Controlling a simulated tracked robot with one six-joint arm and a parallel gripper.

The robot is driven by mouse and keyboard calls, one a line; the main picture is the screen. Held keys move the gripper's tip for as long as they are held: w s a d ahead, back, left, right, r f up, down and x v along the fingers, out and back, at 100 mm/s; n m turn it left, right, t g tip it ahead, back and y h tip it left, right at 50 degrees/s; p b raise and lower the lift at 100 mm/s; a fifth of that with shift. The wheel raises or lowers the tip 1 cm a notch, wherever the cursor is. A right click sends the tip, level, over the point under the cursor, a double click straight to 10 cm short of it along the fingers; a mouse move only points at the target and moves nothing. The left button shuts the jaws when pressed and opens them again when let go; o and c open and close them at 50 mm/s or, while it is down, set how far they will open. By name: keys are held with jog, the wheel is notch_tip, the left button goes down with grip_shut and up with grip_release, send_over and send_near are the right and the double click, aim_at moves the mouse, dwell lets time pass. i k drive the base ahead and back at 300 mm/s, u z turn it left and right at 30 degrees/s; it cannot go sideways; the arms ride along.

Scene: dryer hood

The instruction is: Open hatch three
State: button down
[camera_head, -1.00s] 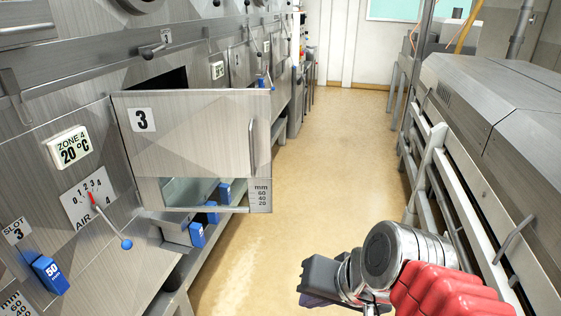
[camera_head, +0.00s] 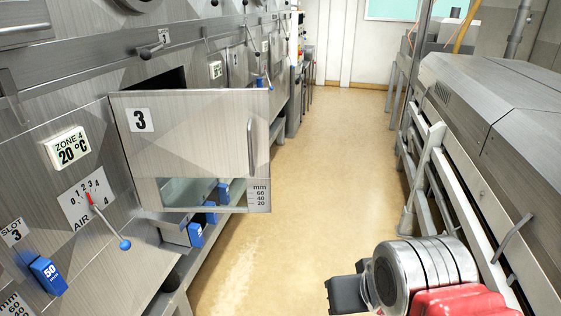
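Hatch three (camera_head: 200,145) is a brushed-metal door with a black "3" label and a vertical handle (camera_head: 251,147) near its right edge. It stands swung out from the dryer front, with a dark opening visible behind its top edge. A window and a mm scale are at its bottom. My gripper (camera_head: 345,293) is at the lower right over the floor, apart from the hatch. Its fingers are seen only as a dark block, so whether it is open or shut cannot be made out.
The dryer front at left carries a Zone 4 display (camera_head: 68,149), an air lever with a blue knob (camera_head: 125,244) and a blue slot block (camera_head: 48,275). A metal machine with a rail (camera_head: 440,180) lines the right. The tan floor (camera_head: 325,150) between is clear.

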aim_at(196, 132)
jog(key=z, duration=1)
jog(key=i, duration=0.5)
jog(key=u, duration=2.7)
